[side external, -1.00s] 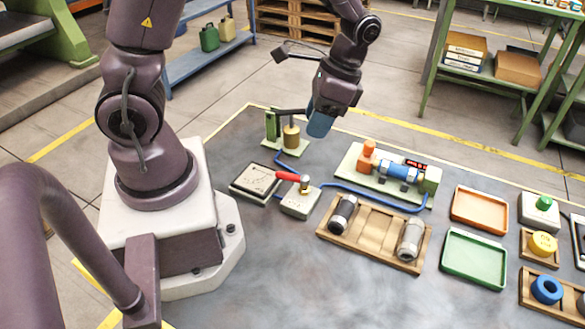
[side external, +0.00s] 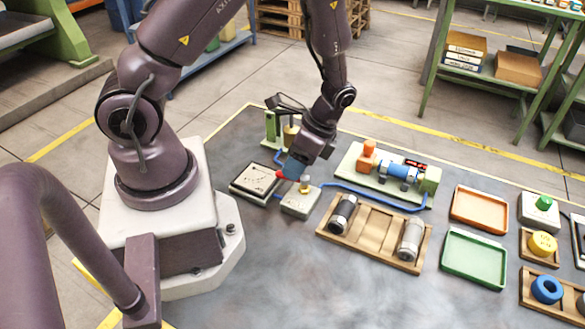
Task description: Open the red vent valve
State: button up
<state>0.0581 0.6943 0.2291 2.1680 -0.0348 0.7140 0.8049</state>
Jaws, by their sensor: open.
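The red vent valve handle (side external: 280,175) shows only as a small red tip. It belongs to the valve with a brass stem (side external: 305,184) on a pale block (side external: 300,203). My gripper (side external: 291,171) is open and points down at the handle from above and behind. Its blue-grey end covers most of the handle. I cannot tell whether the fingers touch the handle or stand on both sides of it.
A gauge plate (side external: 255,180) lies just left of the valve block. A blue hose (side external: 370,198) runs right to a pump unit (side external: 400,172). A wooden tray (side external: 375,236) with two cylinders stands at the right front. The mat in front is clear.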

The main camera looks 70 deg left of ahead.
jog(key=shift+x, duration=1)
grip_shut()
